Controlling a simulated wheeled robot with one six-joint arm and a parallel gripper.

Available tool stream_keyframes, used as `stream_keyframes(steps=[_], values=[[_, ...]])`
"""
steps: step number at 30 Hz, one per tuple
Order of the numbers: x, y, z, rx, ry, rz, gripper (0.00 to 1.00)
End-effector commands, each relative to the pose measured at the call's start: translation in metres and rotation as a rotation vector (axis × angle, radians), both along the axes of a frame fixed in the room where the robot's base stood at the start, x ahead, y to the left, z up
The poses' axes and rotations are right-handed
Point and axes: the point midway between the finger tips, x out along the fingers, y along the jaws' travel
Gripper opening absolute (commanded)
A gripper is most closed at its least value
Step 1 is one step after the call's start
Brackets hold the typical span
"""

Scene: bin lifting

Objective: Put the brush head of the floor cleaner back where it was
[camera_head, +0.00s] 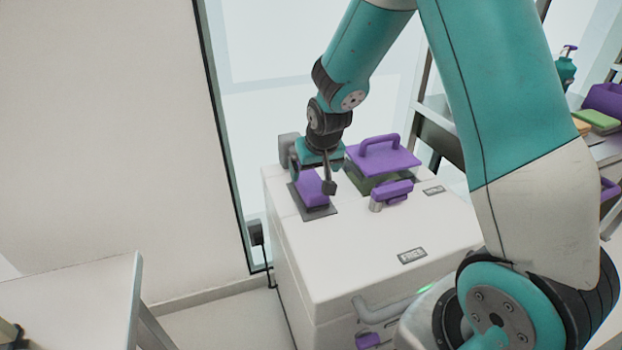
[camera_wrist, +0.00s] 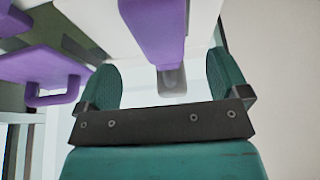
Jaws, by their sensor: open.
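My gripper (camera_head: 312,172) is over the left rear corner of the white box-shaped cleaner (camera_head: 345,255). Its two teal fingers (camera_wrist: 167,82) stand apart in the wrist view. A purple block (camera_head: 313,190) on a flat grey plate (camera_head: 322,214) lies just below and beside the gripper in the head view. In the wrist view, a purple part (camera_wrist: 155,30) with a grey end (camera_wrist: 172,80) shows between the fingers, with gaps on both sides. I take it for the same block, but cannot be sure. Which part is the brush head is not clear; its underside is hidden.
A purple lid with a handle (camera_head: 383,160) and a purple-topped grey fitting (camera_head: 391,194) stand close to the right on the cleaner. A white table (camera_head: 75,295) is at lower left. A glass pane (camera_head: 270,90) is behind. A shelf with bottles and purple items (camera_head: 602,100) is at right.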

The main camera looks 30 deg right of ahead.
Motion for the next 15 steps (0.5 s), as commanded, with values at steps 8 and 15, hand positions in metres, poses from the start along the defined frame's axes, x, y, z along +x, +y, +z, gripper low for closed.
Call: stream_keyframes(steps=[8,15], values=[[-0.015,0.005,0.034,0.004,0.000,0.007,0.93],[-0.084,0.093,0.095,0.134,0.073,0.269,0.93]])
